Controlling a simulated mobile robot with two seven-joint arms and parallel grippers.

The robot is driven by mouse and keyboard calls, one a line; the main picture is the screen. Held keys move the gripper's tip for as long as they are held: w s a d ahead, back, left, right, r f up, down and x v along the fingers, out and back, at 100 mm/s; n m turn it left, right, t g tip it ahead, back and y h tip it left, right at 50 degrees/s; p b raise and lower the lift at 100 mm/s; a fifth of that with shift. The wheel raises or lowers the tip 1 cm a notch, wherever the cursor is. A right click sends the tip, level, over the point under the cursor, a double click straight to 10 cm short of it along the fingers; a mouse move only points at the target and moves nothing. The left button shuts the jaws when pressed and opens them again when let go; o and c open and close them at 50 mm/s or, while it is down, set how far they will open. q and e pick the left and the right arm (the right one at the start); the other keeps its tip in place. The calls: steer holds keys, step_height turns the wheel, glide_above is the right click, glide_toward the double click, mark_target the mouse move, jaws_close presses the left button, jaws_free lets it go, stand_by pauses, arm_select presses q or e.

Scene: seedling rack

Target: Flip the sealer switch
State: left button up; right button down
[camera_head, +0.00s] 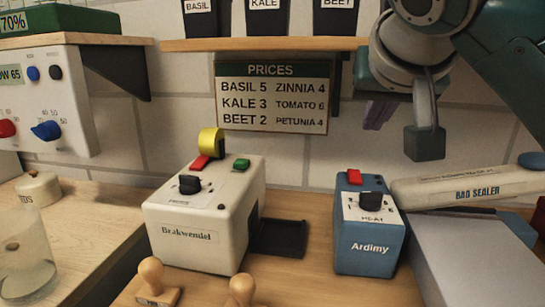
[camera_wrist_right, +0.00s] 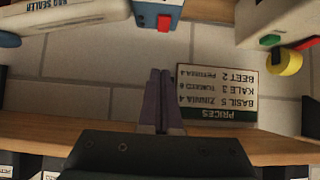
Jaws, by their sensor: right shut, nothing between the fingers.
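The bag sealer (camera_head: 470,187) is at the right of the head view, a long pale bar labelled "BAG SEALER". Beside it stands a blue box (camera_head: 368,246) labelled "Ardimy", with a black heat knob (camera_head: 371,201) and a red switch (camera_head: 354,176) on top. In the wrist view the red switch (camera_wrist_right: 164,23) shows at the top, on the blue box. My right gripper (camera_head: 376,114) is shut and empty, its purple fingers above and behind the blue box, apart from the switch. Its fingers also show in the wrist view (camera_wrist_right: 160,78). My left gripper is not in view.
A white "Brakwendel" machine (camera_head: 195,237) with red and green buttons and a yellow roll (camera_head: 211,142) stands left of the blue box. A price board (camera_head: 272,97) hangs under a wooden shelf (camera_head: 265,44). Two wooden stamps (camera_head: 150,272) stand in front.

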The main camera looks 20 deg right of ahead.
steer(key=b, duration=0.1)
glide_above(356, 177)
steer(key=f, duration=0.6)
steer(key=shift+s+a+f, duration=0.1)
steer(key=shift+s+f, duration=0.05)
steer(key=shift+s, duration=0.1)
step_height(356, 177, down, 2)
steer(key=shift+f, duration=0.25)
steer(key=shift+w+f, duration=0.15)
steer(key=shift+f, duration=0.45)
steer(key=shift+r+g+p, duration=0.1)
steer(key=shift+g+p, duration=0.2)
steer(key=shift+p, duration=0.25)
steer(key=shift+w+f, duration=0.15)
steer(key=shift+f, duration=0.1)
steer(key=shift+b, duration=0.3)
